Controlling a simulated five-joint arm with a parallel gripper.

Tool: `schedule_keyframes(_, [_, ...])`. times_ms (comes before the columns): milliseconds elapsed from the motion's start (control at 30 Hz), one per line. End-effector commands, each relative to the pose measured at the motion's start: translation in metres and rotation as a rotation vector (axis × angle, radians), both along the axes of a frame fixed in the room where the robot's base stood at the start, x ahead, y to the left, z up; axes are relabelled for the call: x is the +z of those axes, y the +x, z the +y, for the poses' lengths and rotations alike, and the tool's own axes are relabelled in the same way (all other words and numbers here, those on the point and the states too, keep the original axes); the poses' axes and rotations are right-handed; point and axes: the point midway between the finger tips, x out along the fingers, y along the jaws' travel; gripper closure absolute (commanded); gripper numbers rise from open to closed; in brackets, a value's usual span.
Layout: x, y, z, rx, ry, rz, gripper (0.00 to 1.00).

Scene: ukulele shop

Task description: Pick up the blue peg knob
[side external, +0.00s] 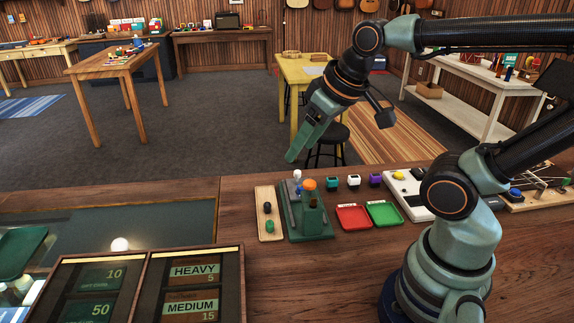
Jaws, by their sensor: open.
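A small blue rounded knob (515,193) shows at the right, on or beside a light wooden board (540,200) behind my arm; I take it for the blue peg knob, but it is small here. My gripper (301,142) is open and looks empty. It hangs above the far edge of the bench at upper middle, pointing down and left, well to the left of the blue knob. Its far jaw is not clear in this view.
A green fixture (309,222) with an orange top stands mid-bench, beside a wooden block with black and green knobs (268,217). Red (353,223) and green (384,219) trays, small coloured blocks (353,181) and a white panel (412,205) lie to its right.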

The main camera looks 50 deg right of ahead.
Motion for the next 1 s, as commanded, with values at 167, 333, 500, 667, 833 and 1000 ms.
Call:
schedule_keyframes(167, [0.0, 0.009, -0.008, 0.083, -0.056, 0.037, 0.39])
schedule_keyframes(333, [-0.005, 0.031, -0.031, 0.324, -0.185, 0.135, 0.39])
schedule_keyframes(500, [-0.018, 0.057, -0.061, 0.621, -0.291, 0.239, 0.39])
schedule_keyframes(667, [-0.038, 0.078, -0.092, 0.916, -0.352, 0.32, 0.39])
schedule_keyframes(833, [-0.067, 0.094, -0.125, 1.22, -0.377, 0.375, 0.39])
schedule_keyframes(1000, [-0.09, 0.102, -0.147, 1.429, -0.379, 0.39, 0.39])
